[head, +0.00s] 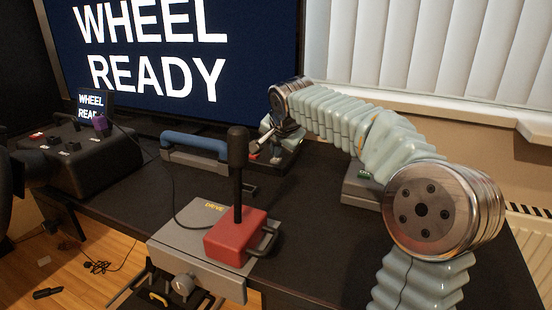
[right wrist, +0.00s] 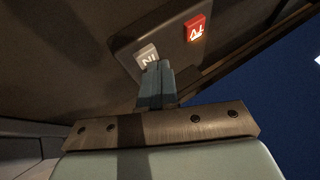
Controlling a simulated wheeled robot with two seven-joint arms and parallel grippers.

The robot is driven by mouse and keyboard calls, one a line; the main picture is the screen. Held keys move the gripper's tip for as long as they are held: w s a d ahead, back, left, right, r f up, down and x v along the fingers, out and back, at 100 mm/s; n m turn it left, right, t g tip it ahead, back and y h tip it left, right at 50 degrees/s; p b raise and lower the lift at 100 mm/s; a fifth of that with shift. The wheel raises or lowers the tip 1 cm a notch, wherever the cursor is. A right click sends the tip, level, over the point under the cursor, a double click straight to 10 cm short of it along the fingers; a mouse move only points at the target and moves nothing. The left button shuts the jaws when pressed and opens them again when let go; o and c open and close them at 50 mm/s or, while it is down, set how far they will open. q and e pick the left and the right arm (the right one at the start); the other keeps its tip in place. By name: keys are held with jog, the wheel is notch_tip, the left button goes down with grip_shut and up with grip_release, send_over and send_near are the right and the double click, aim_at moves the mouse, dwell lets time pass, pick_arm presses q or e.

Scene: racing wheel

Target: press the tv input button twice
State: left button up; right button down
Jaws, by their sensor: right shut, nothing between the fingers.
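In the right wrist view a dark control box has a light grey button marked "IN" (right wrist: 147,55) and a red button marked "TV" (right wrist: 195,28). My right gripper (right wrist: 158,68) is shut and empty. Its fingertips overlap the near edge of the grey button; I cannot tell whether they touch it. In the head view the right gripper (head: 266,143) is low over the small dark box (head: 285,158) in front of the TV. The buttons are mostly hidden there by the gripper. The TV screen (head: 150,45) reads "WHEEL READY". My left gripper is not in view.
A red block with an upright black lever (head: 238,180) stands on a grey base (head: 190,236) at the table's front. A blue-handled grey unit (head: 195,148) is left of the gripper.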

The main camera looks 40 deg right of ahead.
aim_at(277, 160)
jog(key=shift+r+p, duration=0.3)
jog(key=shift+r, duration=0.3)
notch_tip(277, 160, up, 5)
jog(key=p, duration=0.4)
jog(key=shift+s, duration=0.1)
dwell(0.7)
